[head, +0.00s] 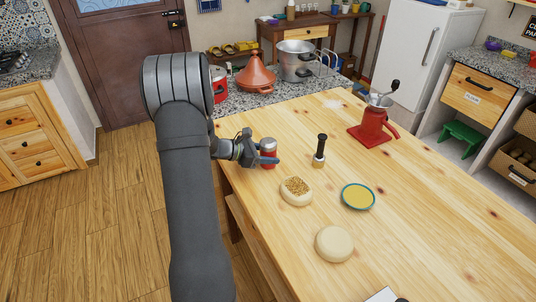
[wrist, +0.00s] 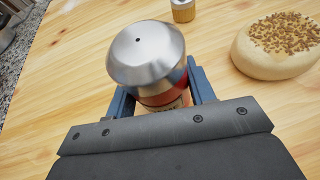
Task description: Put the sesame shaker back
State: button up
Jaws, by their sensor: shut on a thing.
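The sesame shaker (head: 268,146) has a silver domed cap and a red body. My gripper (head: 267,159) is shut around its body near the left edge of the wooden table. In the wrist view the shaker (wrist: 147,52) sits between the two blue fingers of my gripper (wrist: 160,95), cap facing the camera. The fingers and palm hide its lower part. I cannot tell whether its base touches the table. A round bread topped with seeds (head: 297,190) lies to the right and nearer; it also shows in the wrist view (wrist: 280,45).
A teal-rimmed dish (head: 358,196), a plain bread (head: 334,244) and a red grinder (head: 372,130) are on the table. A tagine (head: 257,78) and steel pot (head: 296,62) stand on the stone counter behind.

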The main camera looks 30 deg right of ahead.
jog(key=o, duration=1.1)
jog(key=shift+f, duration=0.15)
jog(key=shift+a+r, duration=0.2)
jog(key=shift+r, duration=0.05)
jog(key=v, duration=1.1)
jog(key=shift+a+r, duration=0.15)
jog(key=shift+a, duration=0.15)
jog(key=shift+d, duration=0.1)
